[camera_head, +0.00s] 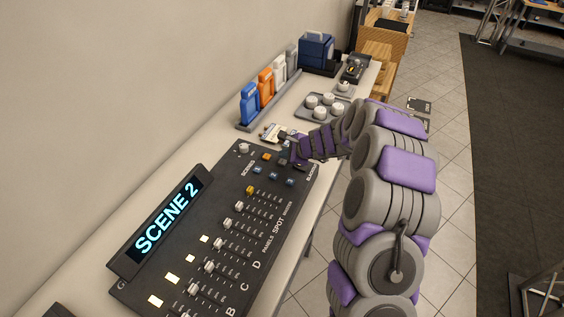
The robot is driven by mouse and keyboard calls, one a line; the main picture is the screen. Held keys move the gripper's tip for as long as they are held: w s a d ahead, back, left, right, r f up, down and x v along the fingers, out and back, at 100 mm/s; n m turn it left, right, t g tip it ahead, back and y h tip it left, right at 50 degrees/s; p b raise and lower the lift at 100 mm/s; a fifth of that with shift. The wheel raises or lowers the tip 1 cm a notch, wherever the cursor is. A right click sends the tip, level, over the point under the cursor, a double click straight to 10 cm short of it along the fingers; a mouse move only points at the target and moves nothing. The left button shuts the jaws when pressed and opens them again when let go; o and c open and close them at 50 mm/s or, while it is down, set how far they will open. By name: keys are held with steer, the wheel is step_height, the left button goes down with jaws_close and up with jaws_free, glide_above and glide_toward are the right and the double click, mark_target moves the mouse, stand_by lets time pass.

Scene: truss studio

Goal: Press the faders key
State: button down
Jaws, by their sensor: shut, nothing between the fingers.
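A dark lighting console (226,270) lies on the long table. Key lettering is too small to read, so I cannot tell which is the faders key. A display (167,217) on the console's left edge reads "SCENE 2". My gripper (290,157) is shut and empty, low over or at the upper right key area. It hides part of the panel there, and I cannot tell whether it touches a key.
Several slider knobs, one being a white knob (218,243), run down the console. Beyond it stand a rack with blue, orange and white devices (266,86), a tray of round white pieces (322,106) and a blue case (316,50). A wall bounds the left; tiled floor lies right.

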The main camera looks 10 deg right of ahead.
steer(key=shift+d, duration=0.35)
steer(key=shift+a, duration=1)
steer(key=shift+d, duration=0.8)
steer(key=shift+a, duration=0.6)
steer(key=shift+d+f, duration=0.25)
steer(key=shift+d, duration=0.35)
steer(key=shift+f, duration=0.1)
steer(key=shift+a, duration=0.25)
steer(key=shift+d+f, duration=0.2)
